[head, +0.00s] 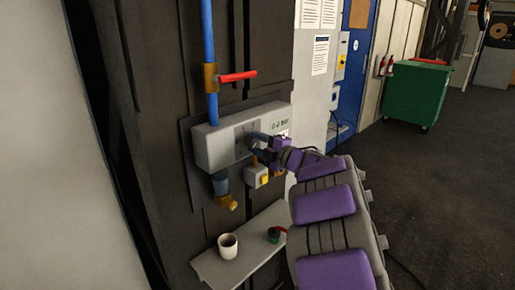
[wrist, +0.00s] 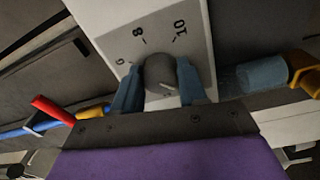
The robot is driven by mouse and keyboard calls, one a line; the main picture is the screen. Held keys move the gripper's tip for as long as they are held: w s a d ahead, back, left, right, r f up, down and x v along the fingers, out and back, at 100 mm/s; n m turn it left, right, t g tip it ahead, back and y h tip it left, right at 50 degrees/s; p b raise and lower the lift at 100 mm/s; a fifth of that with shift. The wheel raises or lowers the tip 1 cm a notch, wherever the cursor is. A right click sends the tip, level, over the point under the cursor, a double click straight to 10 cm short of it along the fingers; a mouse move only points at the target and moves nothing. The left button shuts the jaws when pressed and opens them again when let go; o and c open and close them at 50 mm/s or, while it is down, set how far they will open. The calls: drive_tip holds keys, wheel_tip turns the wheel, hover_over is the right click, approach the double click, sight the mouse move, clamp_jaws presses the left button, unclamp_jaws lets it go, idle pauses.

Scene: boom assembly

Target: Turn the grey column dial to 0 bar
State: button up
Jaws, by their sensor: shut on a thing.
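The grey column dial (wrist: 160,73) is a round knob on a light grey panel with the marks 6, 8 and 10 showing around it. My gripper (wrist: 157,88) has its two blue fingers on either side of the dial and is shut on it. A small light mark shows low on the knob's face; the rest of the scale is hidden by my gripper. In the head view, my gripper (head: 258,144) reaches the front of the grey box (head: 213,148) on the dark column.
A blue pipe (head: 208,45) with a red lever (head: 238,76) runs down to the box. Below is a grey shelf (head: 255,255) with a white mug (head: 228,246) and a small dark green and red item (head: 274,235). A green bin (head: 416,95) stands far right on open floor.

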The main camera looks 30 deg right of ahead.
drive_tip(key=shift+f, duration=0.35)
drive_tip(key=o, duration=1)
drive_tip(key=shift+r, duration=0.1)
drive_tip(key=shift+o, duration=0.3)
drive_tip(key=shift+r, duration=0.1)
drive_tip(key=p+v, duration=0.3)
drive_tip(key=v, duration=1.4)
drive_tip(key=shift+s+d, duration=0.15)
drive_tip(key=shift+d, duration=0.05)
